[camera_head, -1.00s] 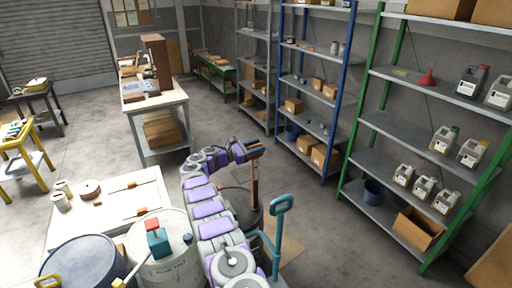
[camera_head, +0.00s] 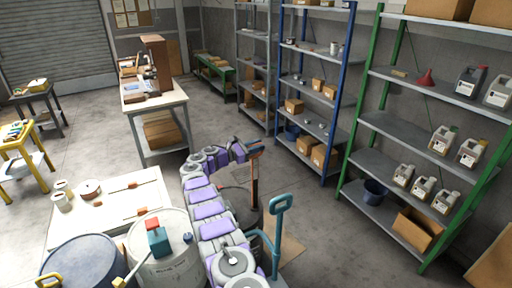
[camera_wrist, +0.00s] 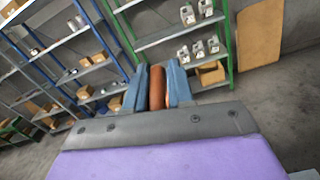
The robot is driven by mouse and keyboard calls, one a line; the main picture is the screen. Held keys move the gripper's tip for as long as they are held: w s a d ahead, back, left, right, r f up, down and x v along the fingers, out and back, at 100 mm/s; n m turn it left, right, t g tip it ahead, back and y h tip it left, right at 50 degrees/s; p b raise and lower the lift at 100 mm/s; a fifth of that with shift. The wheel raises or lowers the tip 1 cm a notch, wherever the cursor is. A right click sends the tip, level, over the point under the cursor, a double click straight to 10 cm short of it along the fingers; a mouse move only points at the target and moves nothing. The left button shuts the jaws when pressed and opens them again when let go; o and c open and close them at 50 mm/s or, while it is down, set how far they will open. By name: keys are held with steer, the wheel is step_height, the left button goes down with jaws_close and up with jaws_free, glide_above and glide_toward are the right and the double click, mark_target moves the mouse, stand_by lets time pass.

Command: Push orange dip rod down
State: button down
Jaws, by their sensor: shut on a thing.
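The orange dip rod (camera_head: 255,182) stands upright in the head view, above a dark drum (camera_head: 236,203) partly hidden behind my arm. My gripper (camera_head: 255,152) is at the rod's upper end. In the wrist view, the two blue fingers of my gripper (camera_wrist: 158,88) are closed on the orange-brown rod (camera_wrist: 157,90), one finger on each side. The rod's lower end meets the dark drum area; how deep it goes in is hidden.
A teal handle (camera_head: 281,204) rises just right of the drum. A white drum (camera_head: 165,265) and a blue drum (camera_head: 82,265) stand at lower left, by a white table (camera_head: 108,225). A blue shelf (camera_head: 310,80) and a green shelf (camera_head: 400,130) stand at right.

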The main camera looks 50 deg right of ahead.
mark_target(255, 182)
steer(key=shift+w+a, duration=0.1)
steer(key=shift+w, duration=0.05)
step_height(255, 182, down, 20)
steer(key=b, duration=1.5)
steer(key=shift+w+r+b, duration=0.1)
steer(key=shift+r+b, duration=0.1)
steer(key=shift+b, duration=0.15)
steer(key=shift+a, duration=0.1)
steer(key=c, duration=1.4)
jaws_free()
steer(key=shift+o, duration=1.3)
steer(key=shift+w+f, duration=0.15)
steer(key=shift+w, duration=0.05)
steer(key=shift+o, duration=0.2)
steer(key=shift+d, duration=0.25)
steer(key=shift+s, duration=0.1)
steer(key=p+v, duration=0.1)
steer(key=v, duration=1.1)
steer(key=shift+p, duration=0.3)
